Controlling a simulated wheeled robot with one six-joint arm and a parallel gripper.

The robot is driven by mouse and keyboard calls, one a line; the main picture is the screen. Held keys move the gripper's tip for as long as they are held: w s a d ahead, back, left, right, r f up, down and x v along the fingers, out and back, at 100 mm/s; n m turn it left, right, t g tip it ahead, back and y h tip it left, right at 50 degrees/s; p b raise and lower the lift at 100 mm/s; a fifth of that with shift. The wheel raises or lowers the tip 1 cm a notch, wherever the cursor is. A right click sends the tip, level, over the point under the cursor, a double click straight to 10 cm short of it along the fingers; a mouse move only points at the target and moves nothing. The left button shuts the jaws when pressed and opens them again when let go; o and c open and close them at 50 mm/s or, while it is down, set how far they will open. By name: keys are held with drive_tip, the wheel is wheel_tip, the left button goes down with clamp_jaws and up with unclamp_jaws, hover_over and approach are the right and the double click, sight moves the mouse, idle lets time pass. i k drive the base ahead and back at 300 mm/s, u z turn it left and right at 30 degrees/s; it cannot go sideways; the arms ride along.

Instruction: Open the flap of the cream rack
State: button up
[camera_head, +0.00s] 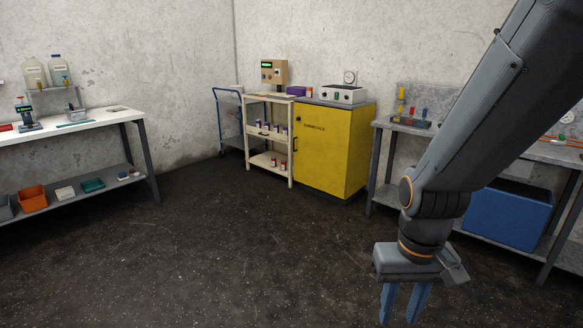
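The cream rack (262,160) stands against the back wall, left of the yellow cabinet. It has open shelves. Several purple-and-white containers (266,128) stand on its middle shelf and red-and-white ones (275,162) on its lower shelf. I cannot make out a separate flap on it at this size. My gripper (402,314) hangs at the bottom right, pointing down, with its two blue fingers apart and nothing visible between them. It is well in front of the rack and to its right, not touching it. The fingertips are close to the lower picture edge.
The yellow cabinet (333,150) stands right beside the rack. A blue trolley (230,125) is behind it on the left. Workbenches (85,127) line the left and right sides; a blue bin (508,216) sits under the right one. The dark floor (230,245) in the middle is clear.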

sight(281, 137)
drive_tip(key=z, duration=0.1)
drive_tip(key=i, duration=2.2)
drive_tip(key=u, duration=0.3)
drive_tip(key=i, duration=2.25)
drive_tip(key=u, duration=0.45)
drive_tip(key=i, duration=1.05)
drive_tip(key=u, duration=0.25)
drive_tip(key=i, duration=1.75)
drive_tip(key=z, duration=0.4)
